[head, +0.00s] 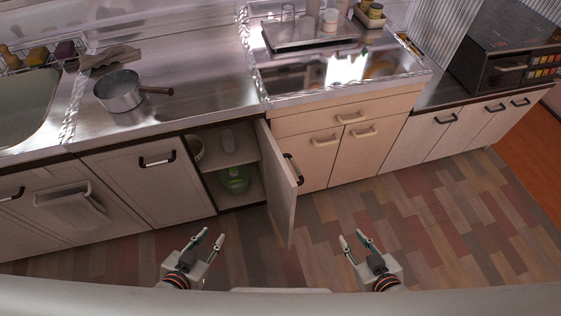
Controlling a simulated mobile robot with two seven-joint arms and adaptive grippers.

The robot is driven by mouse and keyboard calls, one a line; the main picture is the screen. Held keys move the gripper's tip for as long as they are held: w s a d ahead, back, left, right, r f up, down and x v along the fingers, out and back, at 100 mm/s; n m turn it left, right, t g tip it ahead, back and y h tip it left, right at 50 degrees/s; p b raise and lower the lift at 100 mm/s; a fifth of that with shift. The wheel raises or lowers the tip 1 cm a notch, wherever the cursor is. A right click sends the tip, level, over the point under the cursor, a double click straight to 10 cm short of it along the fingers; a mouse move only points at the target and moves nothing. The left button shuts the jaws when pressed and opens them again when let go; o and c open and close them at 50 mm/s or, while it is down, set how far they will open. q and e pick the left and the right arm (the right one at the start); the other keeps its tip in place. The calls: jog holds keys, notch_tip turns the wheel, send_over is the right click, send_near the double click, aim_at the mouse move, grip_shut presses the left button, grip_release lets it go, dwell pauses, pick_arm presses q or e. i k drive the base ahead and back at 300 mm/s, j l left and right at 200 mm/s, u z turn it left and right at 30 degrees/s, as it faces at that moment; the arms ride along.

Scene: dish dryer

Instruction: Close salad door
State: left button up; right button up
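One cabinet door (280,185) under the counter stands wide open, swung out toward me on its right-hand side, with a dark handle on its outer face. The open cabinet shows a shelf (232,160) with a pale item on it and a green bottle-like object (235,181) below. My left gripper (209,237) is open and empty, in front of and below the cabinet, left of the door. My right gripper (352,239) is open and empty over the floor, right of the door. Neither touches the door. No salad is recognisable.
A pot (119,93) with a handle stands on the metal counter. A shut door (140,172) is left of the opening, and light wooden doors (346,158) are right of it. A towel (72,205) hangs at left. The floor (420,230) is clear.

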aim_at(282, 187)
jog(key=l+u, duration=0.15)
jog(key=u, duration=0.3)
jog(key=l+u, duration=0.15)
jog(key=u, duration=0.3)
jog(key=l+u, duration=0.3)
jog(key=l, duration=0.2)
jog(key=k+l+u, duration=0.25)
jog(key=l, duration=0.2)
jog(key=k+l, duration=0.1)
jog(key=l, duration=0.4)
jog(key=k+l+u, duration=0.1)
jog(key=l, duration=0.4)
